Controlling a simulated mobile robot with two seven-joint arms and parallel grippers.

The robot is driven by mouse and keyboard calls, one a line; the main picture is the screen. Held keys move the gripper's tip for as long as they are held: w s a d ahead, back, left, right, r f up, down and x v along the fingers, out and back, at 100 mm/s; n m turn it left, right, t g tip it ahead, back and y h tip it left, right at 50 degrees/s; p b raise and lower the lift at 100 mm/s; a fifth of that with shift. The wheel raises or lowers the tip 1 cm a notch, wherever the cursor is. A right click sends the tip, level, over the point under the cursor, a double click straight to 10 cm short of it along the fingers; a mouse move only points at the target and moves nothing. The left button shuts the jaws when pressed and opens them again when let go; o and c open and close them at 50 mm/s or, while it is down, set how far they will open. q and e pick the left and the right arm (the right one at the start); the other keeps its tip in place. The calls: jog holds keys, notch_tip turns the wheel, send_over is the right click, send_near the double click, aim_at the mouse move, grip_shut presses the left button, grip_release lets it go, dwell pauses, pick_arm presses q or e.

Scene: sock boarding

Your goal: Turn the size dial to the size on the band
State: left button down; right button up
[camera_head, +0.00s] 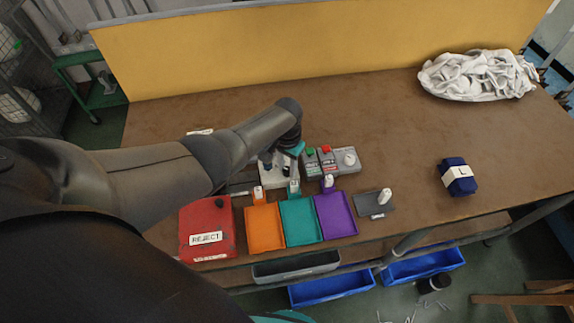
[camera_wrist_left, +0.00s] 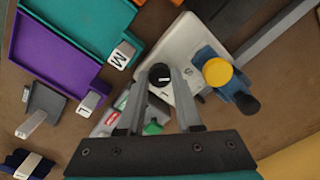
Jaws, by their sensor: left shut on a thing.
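The size dial (camera_wrist_left: 159,76) is a black knob with a white pointer line, on a pale grey panel (camera_wrist_left: 178,42) in the left wrist view. Size letters are printed on the panel; an S is legible beside the knob. My left gripper (camera_wrist_left: 160,80) is shut on the dial, with one finger on each side. In the head view my left gripper (camera_head: 283,162) reaches down over the panel and hides the dial. The navy sock bundle (camera_head: 457,178) lies at the right; its white band (camera_head: 460,173) reads L. My right gripper is not in view.
A button box (camera_head: 312,164) stands right of the panel. Orange (camera_head: 264,229), teal (camera_head: 301,222) and purple (camera_head: 336,215) trays and a red reject bin (camera_head: 206,222) line the front edge. White socks (camera_head: 478,76) lie at back right.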

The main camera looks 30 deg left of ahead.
aim_at(287, 169)
pick_arm(q)
jog(key=c, duration=0.6)
grip_release()
jog(key=shift+r, duration=0.1)
jog(key=shift+r+p, duration=2.55)
jog(key=shift+r, duration=5)
